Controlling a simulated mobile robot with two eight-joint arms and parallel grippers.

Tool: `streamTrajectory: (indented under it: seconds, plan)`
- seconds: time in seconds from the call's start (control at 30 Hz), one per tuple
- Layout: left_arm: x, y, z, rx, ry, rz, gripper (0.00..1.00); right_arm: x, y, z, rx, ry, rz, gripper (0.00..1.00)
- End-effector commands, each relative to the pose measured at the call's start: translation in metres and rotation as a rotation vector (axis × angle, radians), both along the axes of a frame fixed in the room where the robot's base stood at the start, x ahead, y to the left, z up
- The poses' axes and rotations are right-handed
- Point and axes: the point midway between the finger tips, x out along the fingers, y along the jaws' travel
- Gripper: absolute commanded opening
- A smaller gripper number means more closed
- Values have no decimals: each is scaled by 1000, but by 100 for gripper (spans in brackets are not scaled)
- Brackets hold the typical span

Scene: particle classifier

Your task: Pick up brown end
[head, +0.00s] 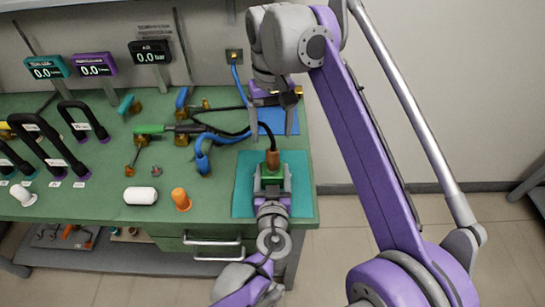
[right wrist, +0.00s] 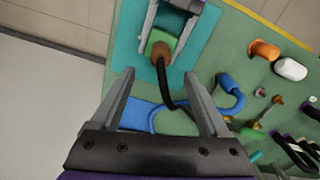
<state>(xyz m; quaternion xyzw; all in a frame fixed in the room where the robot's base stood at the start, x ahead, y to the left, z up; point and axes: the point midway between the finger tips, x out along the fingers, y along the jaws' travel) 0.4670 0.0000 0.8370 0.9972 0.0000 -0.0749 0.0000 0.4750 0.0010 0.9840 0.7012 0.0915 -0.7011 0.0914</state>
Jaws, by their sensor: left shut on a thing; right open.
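My left gripper (head: 272,176) is shut on the green block, with a finger on either side. My right gripper (head: 277,132) is open and empty, above and behind the brown end. In its wrist view the spread fingers (right wrist: 162,80) have the black cable between them, apart from both.
A blue mat (head: 269,114) and a blue hose (head: 202,162) lie beside the cable. An orange piece (head: 181,199) and a white cylinder (head: 141,195) lie to the left. Black hoops (head: 82,118) stand farther left. The green bench (head: 100,205) ends just right of the teal mat.

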Motion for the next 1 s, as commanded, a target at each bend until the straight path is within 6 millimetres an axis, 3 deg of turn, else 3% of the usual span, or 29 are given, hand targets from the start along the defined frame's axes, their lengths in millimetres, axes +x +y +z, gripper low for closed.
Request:
streamTrajectory:
  seconds: [0.13, 0.43, 0.7, 1.0]
  plan:
    - [0, 0, 0, 0, 0, 0, 0, -1, 0, -19, 0, 0, 1, 79]
    - [0, 0, 0, 0, 0, 0, 0, -2, -1, -39, 0, 0, 2, 79]
    - [0, 0, 0, 0, 0, 0, 0, -5, -1, -75, 0, 0, 2, 79]
    - [0, 0, 0, 0, 0, 0, 0, -5, -1, -82, 0, 0, 2, 79]
